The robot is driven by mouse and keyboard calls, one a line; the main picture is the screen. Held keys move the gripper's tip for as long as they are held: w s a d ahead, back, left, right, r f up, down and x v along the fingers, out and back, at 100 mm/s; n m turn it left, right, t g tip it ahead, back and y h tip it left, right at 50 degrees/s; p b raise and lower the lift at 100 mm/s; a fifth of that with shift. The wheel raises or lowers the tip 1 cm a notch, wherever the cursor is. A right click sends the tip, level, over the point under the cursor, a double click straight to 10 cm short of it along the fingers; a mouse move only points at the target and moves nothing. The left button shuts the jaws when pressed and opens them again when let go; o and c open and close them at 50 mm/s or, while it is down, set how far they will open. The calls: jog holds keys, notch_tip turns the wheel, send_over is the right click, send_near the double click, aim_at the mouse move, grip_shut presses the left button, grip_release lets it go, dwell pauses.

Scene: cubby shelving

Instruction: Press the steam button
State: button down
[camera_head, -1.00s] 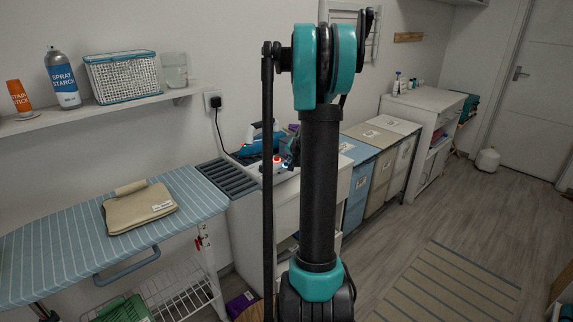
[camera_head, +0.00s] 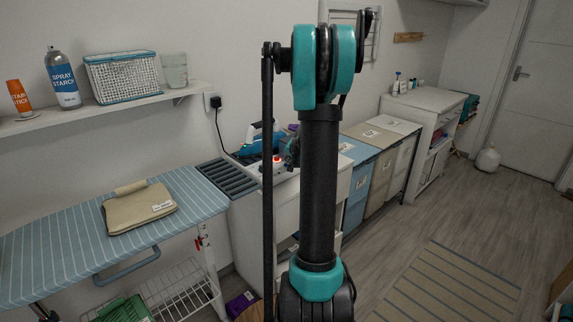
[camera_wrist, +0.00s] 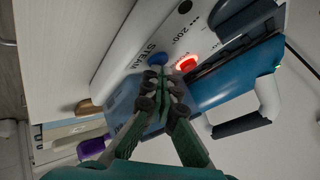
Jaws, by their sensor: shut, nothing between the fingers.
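The steam button (camera_wrist: 158,59) is a small blue knob beside the printed word STEAM on the white panel of the iron station (camera_wrist: 135,50). A red glowing button (camera_wrist: 187,63) sits just right of it. My gripper (camera_wrist: 162,76) is shut and empty in the wrist view. Its fingertips are right at the near edge of the blue button; I cannot tell whether they touch. In the head view the red light (camera_head: 277,159) shows on the station, while my arm hides the blue button and most of my gripper.
A blue iron (camera_head: 262,139) rests on the station, close beside my fingers in the wrist view (camera_wrist: 235,78). The striped ironing board (camera_head: 60,255) with a folded beige cloth (camera_head: 140,208) stands left. Laundry bins (camera_head: 378,160) stand right. The floor at right is mostly clear.

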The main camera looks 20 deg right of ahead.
jog(key=shift+r, duration=3.05)
